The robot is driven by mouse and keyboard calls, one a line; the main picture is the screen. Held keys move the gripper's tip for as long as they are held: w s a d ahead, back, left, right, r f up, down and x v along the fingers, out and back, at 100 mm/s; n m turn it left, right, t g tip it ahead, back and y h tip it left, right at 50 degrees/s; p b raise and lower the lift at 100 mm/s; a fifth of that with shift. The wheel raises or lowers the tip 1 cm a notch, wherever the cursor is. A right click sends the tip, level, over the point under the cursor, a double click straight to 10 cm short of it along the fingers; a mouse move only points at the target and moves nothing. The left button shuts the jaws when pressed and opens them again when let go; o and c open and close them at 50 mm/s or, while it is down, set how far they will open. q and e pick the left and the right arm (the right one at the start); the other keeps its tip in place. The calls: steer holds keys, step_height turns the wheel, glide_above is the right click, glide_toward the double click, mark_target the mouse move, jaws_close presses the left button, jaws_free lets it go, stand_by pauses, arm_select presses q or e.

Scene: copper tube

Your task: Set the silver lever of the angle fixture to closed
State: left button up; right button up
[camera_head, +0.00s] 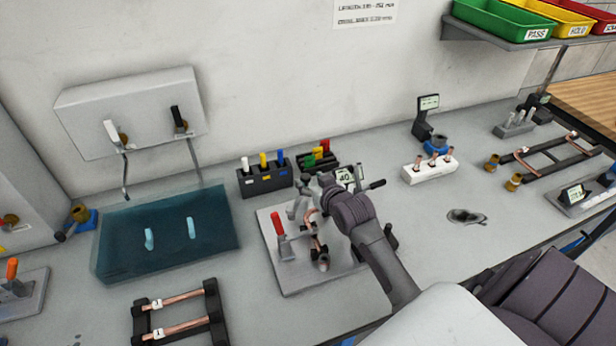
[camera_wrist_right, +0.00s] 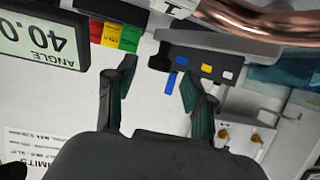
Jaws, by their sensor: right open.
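The angle fixture (camera_head: 275,270) is a light plate at the middle of the bench, with a red-handled clamp (camera_head: 279,226) and a bent copper tube (camera_head: 318,245). Its display (camera_head: 345,176) also shows in the right wrist view (camera_wrist_right: 40,42), reading about 40 under ANGLE. My right gripper (camera_head: 308,196) is over the back of the fixture, and my wrist hides part of it. A pale grey part by the fingers may be the silver lever; I cannot tell its setting. In the right wrist view the fingers (camera_wrist_right: 156,78) are apart with nothing between them. A copper tube (camera_wrist_right: 245,22) crosses that view's top.
Two dark holders with coloured pieces (camera_head: 265,181) (camera_head: 320,160) stand close behind the fixture. A teal mat (camera_head: 165,255) and a black tube rack (camera_head: 215,310) lie left. A white block with copper pieces (camera_head: 430,170) stands right. Bare bench lies between the fixture and that block.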

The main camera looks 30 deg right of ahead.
steer(key=shift+x, duration=1.15)
jaws_close()
